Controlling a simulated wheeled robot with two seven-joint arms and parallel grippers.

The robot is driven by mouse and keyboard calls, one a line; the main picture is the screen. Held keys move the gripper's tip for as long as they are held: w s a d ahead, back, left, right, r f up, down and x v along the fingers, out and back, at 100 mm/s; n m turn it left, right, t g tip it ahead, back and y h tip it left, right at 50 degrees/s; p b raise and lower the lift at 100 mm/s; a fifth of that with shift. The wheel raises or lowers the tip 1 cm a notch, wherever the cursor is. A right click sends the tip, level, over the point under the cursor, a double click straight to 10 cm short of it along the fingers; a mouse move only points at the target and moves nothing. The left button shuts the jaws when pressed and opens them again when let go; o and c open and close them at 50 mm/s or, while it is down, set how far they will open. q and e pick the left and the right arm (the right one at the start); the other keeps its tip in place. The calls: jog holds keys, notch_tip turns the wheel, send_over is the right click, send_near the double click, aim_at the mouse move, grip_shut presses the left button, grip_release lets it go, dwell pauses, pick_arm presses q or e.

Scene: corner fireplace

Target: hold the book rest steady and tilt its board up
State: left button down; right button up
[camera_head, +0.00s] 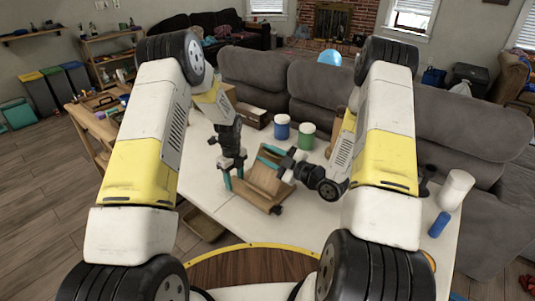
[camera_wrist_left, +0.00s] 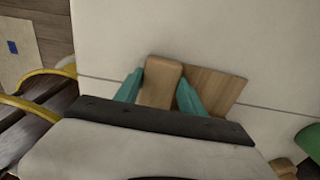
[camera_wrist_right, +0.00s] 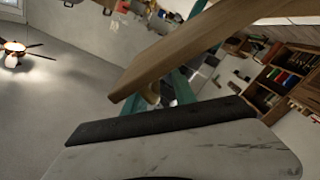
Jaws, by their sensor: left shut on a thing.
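The wooden book rest (camera_head: 264,188) stands on the white table, with its board (camera_head: 268,176) tilted up. The tilted board (camera_wrist_right: 190,45) also crosses the right wrist view. My left gripper (camera_head: 232,180) is at the rest's left side. In the left wrist view its teal fingers are shut on a wooden piece of the rest (camera_wrist_left: 161,84). My right gripper (camera_head: 270,158) is at the board's upper edge, with its teal fingers apart. The board hides part of those fingers in the right wrist view, so contact is unclear.
A blue jar (camera_head: 282,128) and a green jar (camera_head: 307,134) stand behind the rest. A white cylinder (camera_head: 456,190) and a blue one (camera_head: 439,224) are at the table's right. Grey sofas (camera_head: 320,88) line the far side. Bare table (camera_head: 225,203) shows at front left.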

jog(key=shift+d, duration=0.1)
pick_arm(q)
jog(key=shift+a, duration=0.1)
pick_arm(e)
jog(key=shift+s+d, duration=0.1)
jog(key=shift+d, duration=0.1)
jog(key=v, duration=1.1)
jog(key=shift+s, duration=0.2)
jog(key=shift+d+r, duration=0.1)
pick_arm(q)
jog(key=c, duration=0.6)
grip_release()
jog(key=o, duration=0.6)
jog(key=shift+c, duration=0.2)
